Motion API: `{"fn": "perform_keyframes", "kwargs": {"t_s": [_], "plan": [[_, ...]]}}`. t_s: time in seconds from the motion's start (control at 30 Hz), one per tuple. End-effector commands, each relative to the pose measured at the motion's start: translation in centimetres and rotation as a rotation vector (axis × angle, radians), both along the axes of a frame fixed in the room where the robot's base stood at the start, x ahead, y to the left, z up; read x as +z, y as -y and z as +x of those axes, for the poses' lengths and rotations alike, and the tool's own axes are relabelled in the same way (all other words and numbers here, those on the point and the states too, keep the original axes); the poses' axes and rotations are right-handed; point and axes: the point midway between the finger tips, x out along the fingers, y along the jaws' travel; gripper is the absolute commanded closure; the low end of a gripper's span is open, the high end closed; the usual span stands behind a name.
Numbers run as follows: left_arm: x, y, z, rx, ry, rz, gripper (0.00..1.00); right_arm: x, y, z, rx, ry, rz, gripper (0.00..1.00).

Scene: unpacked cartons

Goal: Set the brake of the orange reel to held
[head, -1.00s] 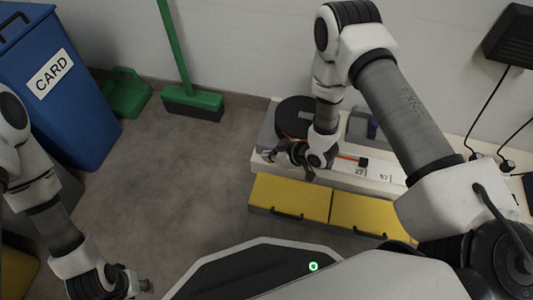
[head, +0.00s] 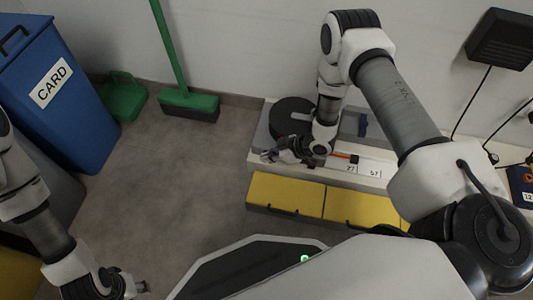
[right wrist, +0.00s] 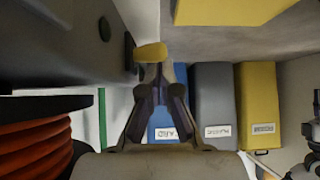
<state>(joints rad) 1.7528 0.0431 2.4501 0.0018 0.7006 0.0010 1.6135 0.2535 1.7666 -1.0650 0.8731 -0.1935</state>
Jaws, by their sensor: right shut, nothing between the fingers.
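The orange reel shows in the right wrist view as a coil of orange cable (right wrist: 35,145) under a dark flange. In the head view its dark round top (head: 290,115) sits on the grey and white bench, partly behind my right arm. My right gripper (head: 267,156) is at the reel's front left; in the right wrist view its fingers (right wrist: 152,75) are shut and empty. A yellow knob-like piece (right wrist: 150,53) shows just beyond the fingertips; I cannot tell whether they touch. The brake's setting is not readable. My left gripper (head: 142,287) is low at the left, away from the reel.
Yellow drawer fronts (head: 285,195) lie below the bench (head: 375,170). A blue CARD bin (head: 60,90), a green dustpan (head: 123,98) and a green broom (head: 188,106) stand at the left. The floor between is clear. Cables hang at the right wall.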

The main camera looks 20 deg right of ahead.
Motion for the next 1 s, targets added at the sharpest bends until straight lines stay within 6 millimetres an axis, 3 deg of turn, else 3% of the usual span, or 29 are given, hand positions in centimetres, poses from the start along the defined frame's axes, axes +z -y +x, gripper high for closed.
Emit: {"fn": "perform_keyframes", "kwargs": {"t_s": [0.8,1.0], "plan": [[0.9,0.0,0.0,-0.001,0.0,0.0,0.6,-0.4,0.7,-1.9,-0.004,-0.013,-0.003,1.0],[2.3,0.0,-0.1,-0.003,-0.002,0.0,0.6,1.2,0.6,-1.8,-0.005,-0.012,-0.003,1.0]]}}
